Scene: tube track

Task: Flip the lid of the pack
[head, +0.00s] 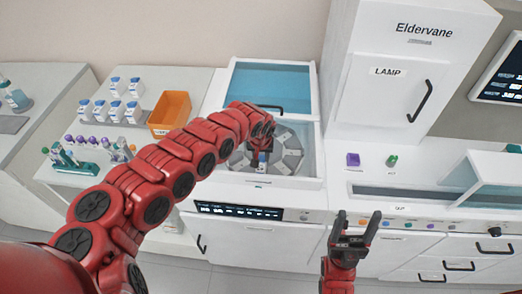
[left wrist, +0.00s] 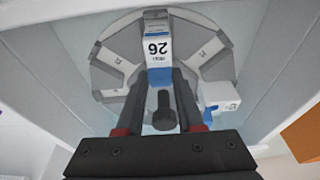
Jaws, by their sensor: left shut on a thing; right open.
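A white and blue pack (left wrist: 157,48) marked 26 stands at the edge of the grey round carousel (left wrist: 110,70) in the left wrist view. Its blue part lies between my left fingertips (left wrist: 158,80), which are shut on it. In the head view the pack (head: 263,158) shows at the front of my left gripper (head: 262,148), inside the open machine. I cannot make out the edge of the pack's lid. A second white and blue pack (left wrist: 219,97) sits beside the gripper, apart from it. My right gripper (head: 356,222) is open and empty in front of the counter.
The machine's glass cover (head: 268,84) stands raised behind the carousel, and its walls surround my left gripper. An orange bin (head: 170,113), several bottles (head: 117,108) and a tube rack (head: 75,167) stand at left. A purple-topped item (head: 353,160) and a green one (head: 391,161) stand on the right counter.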

